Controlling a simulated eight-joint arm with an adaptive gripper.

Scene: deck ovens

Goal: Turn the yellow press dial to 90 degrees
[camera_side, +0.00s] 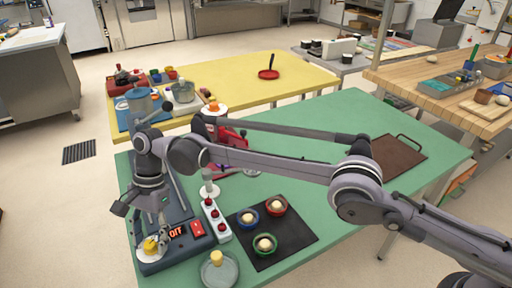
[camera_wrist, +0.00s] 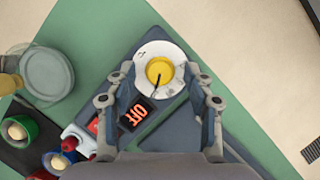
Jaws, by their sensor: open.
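The yellow press dial (camera_side: 151,246) sits on a white round plate at the near end of a dark blue-grey press base (camera_side: 178,256). In the wrist view the dial (camera_wrist: 159,70) shows between my fingertips, with a dark pointer line running towards its lower left. A display beside it reads OFF (camera_side: 177,232) in orange. My gripper (camera_side: 150,230) is open and points down over the dial, one finger on each side. The fingers look apart from the dial; their exact height above it is hard to tell.
A red switch (camera_side: 197,228) and a white strip with red knobs (camera_side: 215,221) lie right of the display. A glass dish (camera_side: 220,271) stands near the front edge. A black mat (camera_side: 290,240) holds several coloured rings with dough.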

